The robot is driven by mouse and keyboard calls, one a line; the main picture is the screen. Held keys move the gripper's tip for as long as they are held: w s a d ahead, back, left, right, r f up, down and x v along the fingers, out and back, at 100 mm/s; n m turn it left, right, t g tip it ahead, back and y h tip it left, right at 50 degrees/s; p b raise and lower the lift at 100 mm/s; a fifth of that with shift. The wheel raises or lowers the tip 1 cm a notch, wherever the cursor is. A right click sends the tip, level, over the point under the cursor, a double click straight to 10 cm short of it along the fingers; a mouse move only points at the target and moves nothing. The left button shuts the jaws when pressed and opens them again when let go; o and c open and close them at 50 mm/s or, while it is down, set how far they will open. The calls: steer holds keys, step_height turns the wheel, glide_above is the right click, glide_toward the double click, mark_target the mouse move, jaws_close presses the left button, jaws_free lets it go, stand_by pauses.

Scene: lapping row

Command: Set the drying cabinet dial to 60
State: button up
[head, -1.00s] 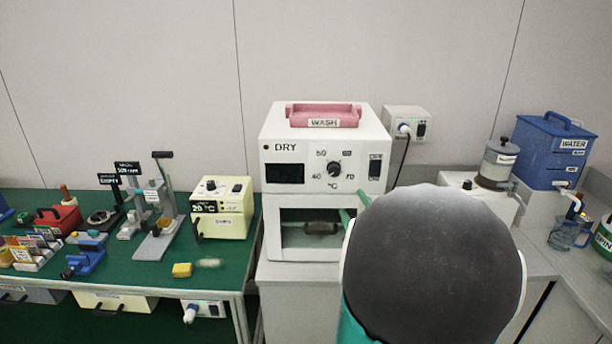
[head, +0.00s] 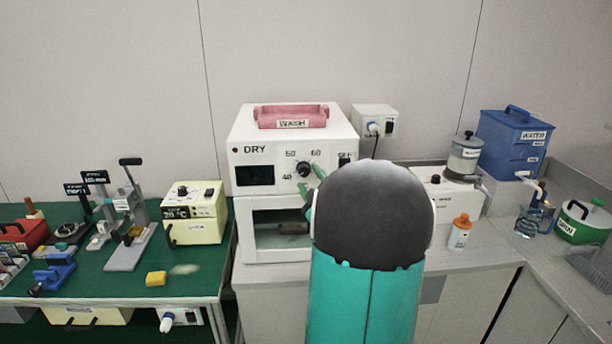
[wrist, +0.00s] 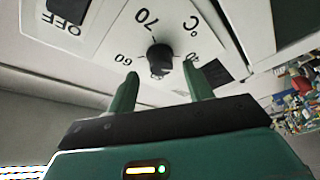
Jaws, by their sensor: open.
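The white drying cabinet (head: 270,150), labelled DRY, stands on the bench in the head view. Its black dial (head: 304,169) has 40, 50 and 60 visible around it; my arm hides the 70. In the wrist view the panel appears turned over, with the dial (wrist: 160,57) just beyond my fingertips, 70 and 60 to its left and a partly covered number to its right. I cannot clearly read where the dial points. My gripper (wrist: 160,76) is open, its green fingers on either side of the dial's near edge; contact cannot be told. In the head view my gripper (head: 313,184) is partly hidden by my arm.
A pink WASH tray (head: 291,116) lies on top of the cabinet. The OFF switch (wrist: 68,10) is on the same panel. A windowed chamber (head: 280,228) sits below. An orange-capped bottle (head: 459,234) stands to the right, a cream unit (head: 195,213) to the left.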

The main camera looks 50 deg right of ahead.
mark_target(304, 170)
steer(key=shift+x, duration=1.5)
steer(key=shift+a, duration=0.1)
steer(key=c, duration=1)
steer(key=shift+o, duration=0.2)
